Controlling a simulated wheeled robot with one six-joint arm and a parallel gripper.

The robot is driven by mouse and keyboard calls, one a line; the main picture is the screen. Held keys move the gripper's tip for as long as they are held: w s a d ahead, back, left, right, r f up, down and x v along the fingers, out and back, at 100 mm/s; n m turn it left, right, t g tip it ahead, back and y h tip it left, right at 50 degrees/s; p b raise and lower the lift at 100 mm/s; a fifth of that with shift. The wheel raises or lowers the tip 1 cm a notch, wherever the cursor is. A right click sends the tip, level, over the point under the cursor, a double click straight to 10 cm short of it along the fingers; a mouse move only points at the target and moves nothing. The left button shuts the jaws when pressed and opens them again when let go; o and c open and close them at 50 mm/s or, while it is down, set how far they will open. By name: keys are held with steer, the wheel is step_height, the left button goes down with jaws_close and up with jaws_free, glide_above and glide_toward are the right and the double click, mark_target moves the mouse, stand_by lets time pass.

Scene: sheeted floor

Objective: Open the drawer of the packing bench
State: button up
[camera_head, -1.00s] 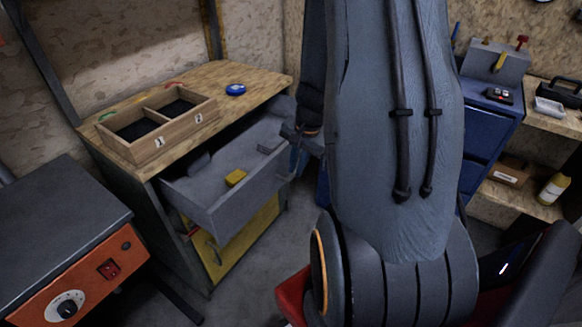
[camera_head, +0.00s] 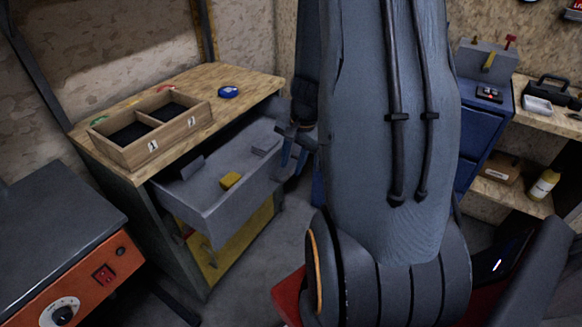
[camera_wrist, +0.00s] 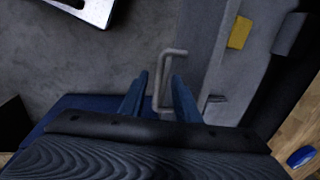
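The packing bench (camera_head: 245,92) has a wooden top and stands left of centre in the head view. Its grey drawer (camera_head: 225,207) is pulled well out, with its inside showing. A yellow block (camera_head: 230,180) and grey pieces lie in it. In the wrist view, the drawer (camera_wrist: 212,50) is right of centre and its grey bar handle (camera_wrist: 162,75) stands between my fingers. My gripper (camera_wrist: 159,78) is open, with gaps beside the handle. In the head view, my gripper (camera_head: 295,150) is at the drawer's right end; the handle cannot be made out there.
An orange-fronted machine (camera_head: 95,280) stands at left. A blue cabinet (camera_head: 480,140) and shelves are at right.

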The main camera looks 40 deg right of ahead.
steer(key=shift+s+d+r, duration=0.1)
steer(key=shift+s+r, duration=0.1)
steer(key=shift+r, duration=0.7)
steer(key=shift+s+d+r, duration=0.1)
steer(key=shift+s+r, duration=0.05)
steer(key=shift+r, duration=0.75)
steer(key=shift+s+r, duration=0.2)
steer(key=shift+r, duration=0.7)
steer(key=s+a+r+n, duration=0.2)
steer(key=s+a+n, duration=0.1)
steer(key=a, duration=0.4)
steer(key=s+a+r+n+g, duration=0.1)
steer(key=s+a+r+n, duration=0.1)
steer(key=a+n, duration=0.4)
steer(key=s+a+r+n, duration=0.1)
steer(key=s+a+n, duration=0.2)
steer(key=a, duration=0.6)
steer(key=shift+s+r+n+g+h, duration=0.4)
steer(key=shift+n, duration=0.6)
steer(key=shift+d, duration=0.1)
